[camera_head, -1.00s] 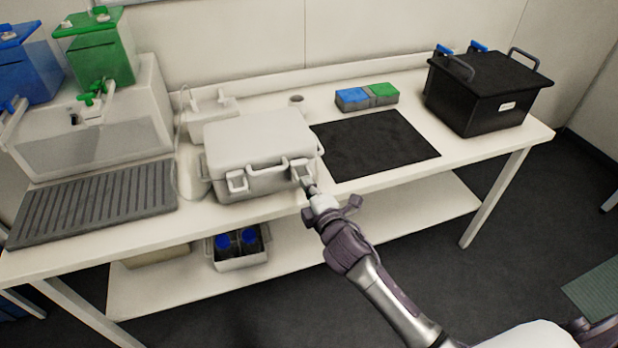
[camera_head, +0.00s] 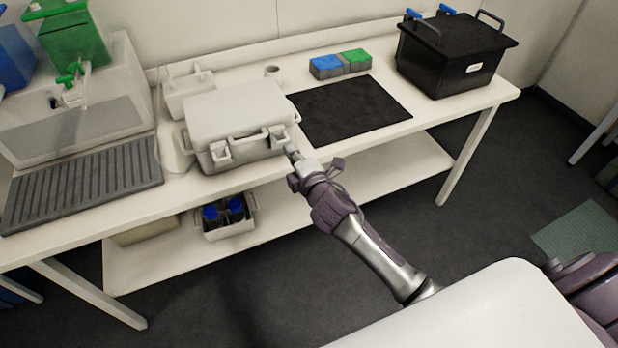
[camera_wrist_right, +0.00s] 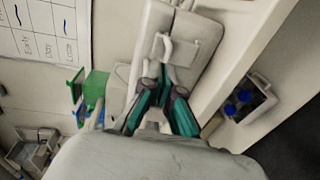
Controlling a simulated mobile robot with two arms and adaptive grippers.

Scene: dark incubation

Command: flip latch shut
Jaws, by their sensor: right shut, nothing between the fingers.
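A light grey case (camera_head: 240,112) with a closed lid stands on the bench, a handle across its front. Its left latch (camera_head: 221,153) and right latch (camera_head: 279,137) are on the front face. In the wrist view the case (camera_wrist_right: 196,42) is just ahead of the fingers, with a pale latch (camera_wrist_right: 163,47) standing out from it. I cannot tell whether either latch is fully fastened. My right gripper (camera_head: 293,154) is shut and empty, just below and right of the right latch. Its fingers show in the wrist view (camera_wrist_right: 163,92). My left gripper is not in view.
A dark mat (camera_head: 350,108) lies right of the case, with a blue and green block (camera_head: 340,64) behind it. A black lidded box (camera_head: 455,60) stands at the right end. A ribbed grey tray (camera_head: 80,182) lies left. The lower shelf holds a bottle carrier (camera_head: 229,228).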

